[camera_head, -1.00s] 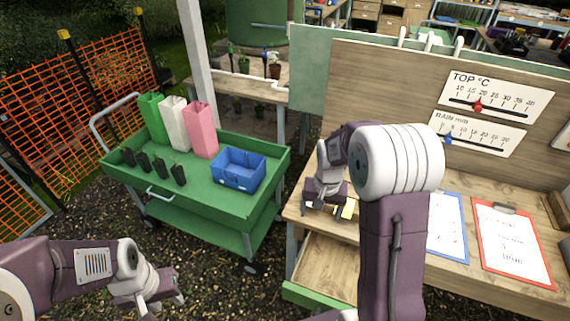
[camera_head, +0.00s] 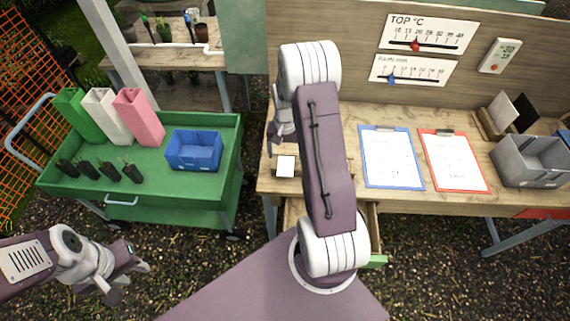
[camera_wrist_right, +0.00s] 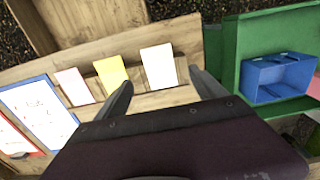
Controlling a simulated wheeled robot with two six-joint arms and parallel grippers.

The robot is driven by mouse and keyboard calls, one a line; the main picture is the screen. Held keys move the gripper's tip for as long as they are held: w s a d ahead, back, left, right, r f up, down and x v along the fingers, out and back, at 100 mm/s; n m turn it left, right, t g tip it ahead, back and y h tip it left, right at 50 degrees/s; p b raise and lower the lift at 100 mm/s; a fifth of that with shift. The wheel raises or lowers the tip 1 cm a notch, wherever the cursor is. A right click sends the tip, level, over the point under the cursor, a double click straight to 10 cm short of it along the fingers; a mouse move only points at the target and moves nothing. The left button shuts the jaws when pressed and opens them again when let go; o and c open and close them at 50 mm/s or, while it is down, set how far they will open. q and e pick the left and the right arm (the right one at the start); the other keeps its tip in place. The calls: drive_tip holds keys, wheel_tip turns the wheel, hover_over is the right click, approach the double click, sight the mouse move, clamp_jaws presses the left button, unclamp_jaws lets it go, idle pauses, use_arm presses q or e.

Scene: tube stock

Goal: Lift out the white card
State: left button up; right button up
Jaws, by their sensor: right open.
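A white card (camera_head: 285,165) is at the left end of the wooden bench in the head view. In the right wrist view the white card (camera_wrist_right: 158,66) stands out beside a yellow card (camera_wrist_right: 111,74) and a pale pinkish card (camera_wrist_right: 74,87). My right gripper (camera_wrist_right: 161,90) is open and empty, with the white card framed between its fingers; I cannot tell the gap to it. In the head view my right gripper (camera_head: 281,140) is over the bench's left end. My left gripper (camera_head: 130,282) looks open and empty, low at the left, away from the bench.
Another white card (camera_head: 502,108) and a black card stand in a wooden holder at right, near a grey bin (camera_head: 535,165). Blue (camera_head: 391,157) and red (camera_head: 453,161) clipboards lie on the bench. A green cart (camera_head: 150,185) holds a blue crate (camera_head: 193,151).

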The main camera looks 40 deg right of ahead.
sight(286, 166)
drive_tip(key=shift+w+f, duration=0.3)
drive_tip(key=shift+f, duration=0.35)
drive_tip(key=shift+s+d+f, duration=0.1)
drive_tip(key=shift+s+f, duration=0.05)
drive_tip(key=shift+f, duration=0.05)
wheel_tip(286, 166, down, 4)
drive_tip(key=shift+s+d+r+p, duration=0.1)
drive_tip(key=shift+p, duration=0.8)
drive_tip(key=shift+w+f, duration=0.25)
drive_tip(key=shift+f, duration=0.2)
drive_tip(key=shift+s+r, duration=0.15)
drive_tip(key=c, duration=0.9)
use_arm(q)
wheel_tip(286, 166, up, 2)
use_arm(e)
drive_tip(key=c, duration=0.5)
